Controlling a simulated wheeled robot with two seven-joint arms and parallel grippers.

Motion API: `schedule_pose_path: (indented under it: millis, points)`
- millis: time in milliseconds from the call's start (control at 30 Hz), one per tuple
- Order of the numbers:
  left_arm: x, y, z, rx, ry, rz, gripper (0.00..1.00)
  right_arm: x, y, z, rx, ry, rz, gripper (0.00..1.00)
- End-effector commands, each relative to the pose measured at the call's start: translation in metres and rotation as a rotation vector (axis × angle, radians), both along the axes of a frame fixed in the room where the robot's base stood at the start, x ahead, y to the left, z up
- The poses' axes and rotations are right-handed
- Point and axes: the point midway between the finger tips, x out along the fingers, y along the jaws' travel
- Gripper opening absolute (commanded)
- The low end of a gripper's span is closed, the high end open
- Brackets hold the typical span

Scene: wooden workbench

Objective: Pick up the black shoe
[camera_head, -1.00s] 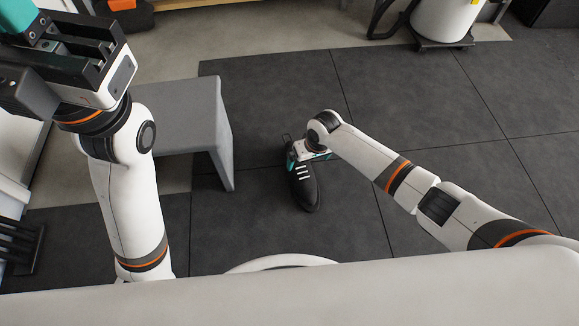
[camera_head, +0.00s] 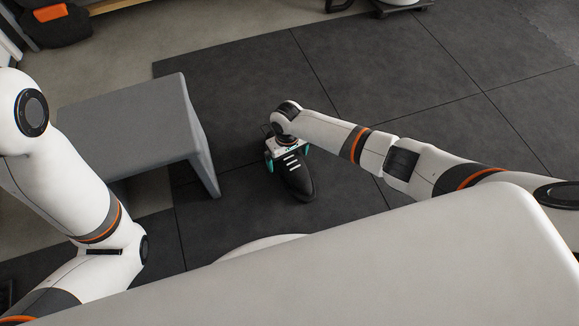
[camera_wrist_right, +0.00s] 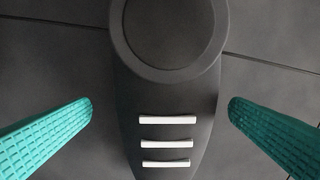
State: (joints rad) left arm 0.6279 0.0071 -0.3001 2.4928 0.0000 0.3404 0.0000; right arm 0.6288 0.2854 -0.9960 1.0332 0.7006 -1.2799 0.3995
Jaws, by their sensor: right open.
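The black shoe (camera_head: 297,180) with white lace bars lies on the dark floor mats, its toe toward the bottom of the head view. My right gripper (camera_head: 287,160) is over the shoe's rear part, its teal fingers open on either side of it. In the right wrist view the shoe (camera_wrist_right: 165,112) runs between the two open fingers (camera_wrist_right: 160,112), with a visible gap on each side. Its rounded collar is at the top of that view. The wrist hides the shoe's heel in the head view. My left arm shows at the left, but its gripper is out of frame.
A grey stool or bench (camera_head: 125,125) stands left of the shoe, close to my right gripper's left side. A dark object with an orange top (camera_head: 50,20) lies at the far left. The mats (camera_head: 420,90) to the right are clear around my right arm.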

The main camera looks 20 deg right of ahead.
Motion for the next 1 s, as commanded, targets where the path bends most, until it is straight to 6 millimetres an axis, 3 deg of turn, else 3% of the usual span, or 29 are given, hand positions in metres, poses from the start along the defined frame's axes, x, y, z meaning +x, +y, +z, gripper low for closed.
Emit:
schedule_pose_path:
  millis: [200,400,700,767,1000]
  points:
    - [-0.017,0.000,-0.007,0.001,-0.053,0.001,0.00,-0.002,-0.004,-0.022,-0.001,-0.001,0.000,1.00]
    - [-0.014,-0.001,-0.036,0.002,-0.042,0.002,0.00,-0.003,-0.006,-0.049,0.000,0.000,0.000,1.00]
    - [-0.014,-0.001,-0.038,0.002,-0.042,0.002,0.00,-0.003,-0.006,-0.050,-0.001,0.000,0.000,1.00]
    - [-0.014,-0.001,-0.038,0.002,-0.042,0.002,0.00,-0.003,-0.006,-0.050,-0.001,0.000,0.000,0.93]
    - [-0.014,-0.001,-0.038,0.002,-0.043,0.002,0.00,-0.003,-0.006,-0.050,-0.001,0.000,0.000,0.54]
